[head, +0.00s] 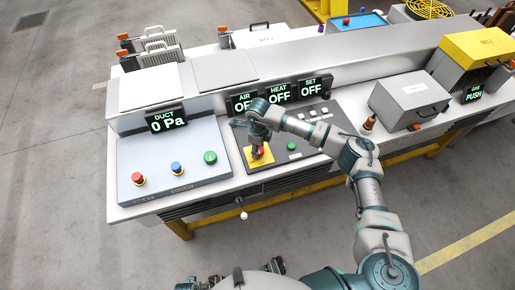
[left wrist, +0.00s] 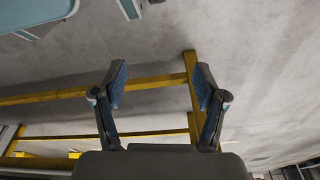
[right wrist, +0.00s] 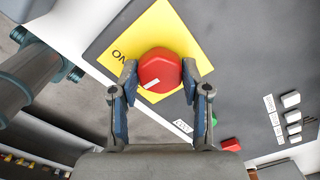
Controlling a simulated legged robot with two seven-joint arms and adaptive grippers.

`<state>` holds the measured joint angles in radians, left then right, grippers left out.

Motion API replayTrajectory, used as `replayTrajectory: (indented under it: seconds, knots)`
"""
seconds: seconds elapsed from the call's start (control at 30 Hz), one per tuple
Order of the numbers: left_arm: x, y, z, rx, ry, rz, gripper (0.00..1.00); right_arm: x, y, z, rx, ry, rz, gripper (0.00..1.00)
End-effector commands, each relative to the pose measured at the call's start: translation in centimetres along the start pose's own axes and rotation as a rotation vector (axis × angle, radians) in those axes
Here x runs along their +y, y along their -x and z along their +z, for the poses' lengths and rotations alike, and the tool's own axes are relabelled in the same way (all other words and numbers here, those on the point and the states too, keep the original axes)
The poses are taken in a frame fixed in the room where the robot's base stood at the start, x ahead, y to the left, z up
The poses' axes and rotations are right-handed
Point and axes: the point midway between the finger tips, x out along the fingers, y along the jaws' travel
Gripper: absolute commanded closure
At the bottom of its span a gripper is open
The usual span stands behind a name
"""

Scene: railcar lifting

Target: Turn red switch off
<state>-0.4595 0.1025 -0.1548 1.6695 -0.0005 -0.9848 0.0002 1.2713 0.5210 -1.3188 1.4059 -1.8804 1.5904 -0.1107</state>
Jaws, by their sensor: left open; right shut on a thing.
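The red switch (right wrist: 161,68) is a round red knob with a white line on a yellow plate (right wrist: 203,58) marked "ON". In the right wrist view my right gripper (right wrist: 160,82) is shut on the knob, one finger on each side. In the head view my right gripper (head: 257,150) is over the yellow plate (head: 250,162) and mostly hides the knob. My left gripper (left wrist: 160,82) is open and empty in the left wrist view, with the floor and yellow frame bars beyond it.
Displays read AIR OFF (head: 243,102), HEAT OFF (head: 279,93) and SET OFF (head: 311,86). A grey panel on the left has a red button (head: 138,179), a blue button (head: 177,168) and a green button (head: 210,157). A grey box (head: 410,100) stands to the right.

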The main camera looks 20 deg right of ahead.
Motion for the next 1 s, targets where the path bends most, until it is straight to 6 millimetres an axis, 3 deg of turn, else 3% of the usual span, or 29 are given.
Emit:
replayTrajectory:
  seconds: [0.7, 0.73, 0.8, 0.83, 1.0]
  knots:
    - [-0.07, 0.71, -0.62, 0.004, 0.001, -0.001, 0.28, 0.05, -0.14, -0.11, 0.004, 0.077, 0.001, 0.88]
    - [-0.07, 0.71, -0.62, 0.004, 0.001, -0.001, 0.28, 0.05, -0.14, -0.11, 0.003, 0.077, 0.001, 0.51]
    - [-0.08, 0.71, -0.62, 0.004, 0.001, -0.001, 0.28, 0.05, -0.12, -0.10, 0.003, 0.077, 0.001, 0.33]
    - [-0.08, 0.71, -0.62, 0.004, 0.001, -0.001, 0.28, 0.05, -0.10, -0.09, 0.003, 0.077, 0.001, 0.28]
    - [-0.08, 0.72, -0.63, 0.004, 0.001, -0.001, 0.28, 0.05, 0.01, -0.07, 0.001, 0.076, 0.000, 0.28]
